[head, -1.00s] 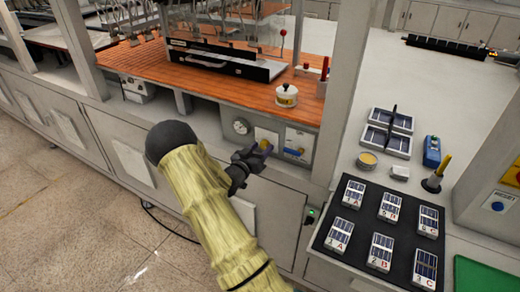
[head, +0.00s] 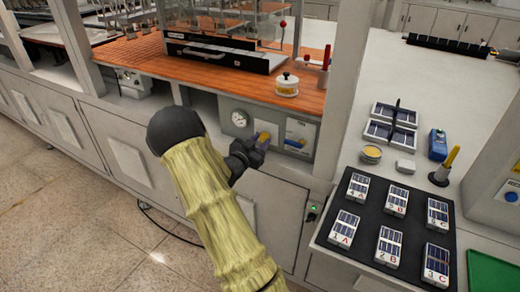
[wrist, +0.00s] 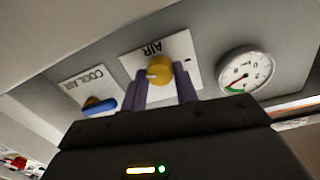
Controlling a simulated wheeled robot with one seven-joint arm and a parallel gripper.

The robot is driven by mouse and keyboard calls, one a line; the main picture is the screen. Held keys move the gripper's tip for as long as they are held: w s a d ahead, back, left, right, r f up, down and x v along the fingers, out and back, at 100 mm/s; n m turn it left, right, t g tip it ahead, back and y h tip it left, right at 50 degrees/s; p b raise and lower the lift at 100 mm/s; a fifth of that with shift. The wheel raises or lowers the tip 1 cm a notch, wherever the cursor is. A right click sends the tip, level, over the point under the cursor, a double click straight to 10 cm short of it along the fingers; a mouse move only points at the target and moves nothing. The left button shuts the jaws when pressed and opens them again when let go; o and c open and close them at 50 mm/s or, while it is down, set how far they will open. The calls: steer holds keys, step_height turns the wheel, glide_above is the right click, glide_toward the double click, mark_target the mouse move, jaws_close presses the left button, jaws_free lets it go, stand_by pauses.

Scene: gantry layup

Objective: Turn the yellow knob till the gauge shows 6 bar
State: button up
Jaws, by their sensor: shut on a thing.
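The yellow knob (wrist: 160,70) sits on a white plate marked AIR, with a pale mark on its face. My gripper (wrist: 162,80) is shut on it, one purple finger on each side. In the head view the gripper (head: 260,143) is at the front panel, and its dark jaws partly cover the knob. The round white gauge (wrist: 245,70) is right of the knob in the wrist view, tilted, with a red needle and a green patch near its rim. The needle points toward the lower left of the picture; the figures are too small to read. The gauge (head: 239,118) also shows in the head view.
A blue handle (wrist: 100,106) on a plate marked COOLANT is close beside my left finger in the wrist view. Above the panel, a wooden worktop (head: 200,83) holds a white pot (head: 288,85). A black mat (head: 345,249) with several cell packs lies at the right.

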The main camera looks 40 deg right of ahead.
steer(key=shift+m, duration=0.5)
steer(key=o, duration=1)
steer(key=shift+c, duration=0.2)
steer(key=b+v, duration=0.2)
steer(key=v, duration=1.5)
steer(key=shift+a, duration=0.25)
steer(key=shift+r, duration=0.15)
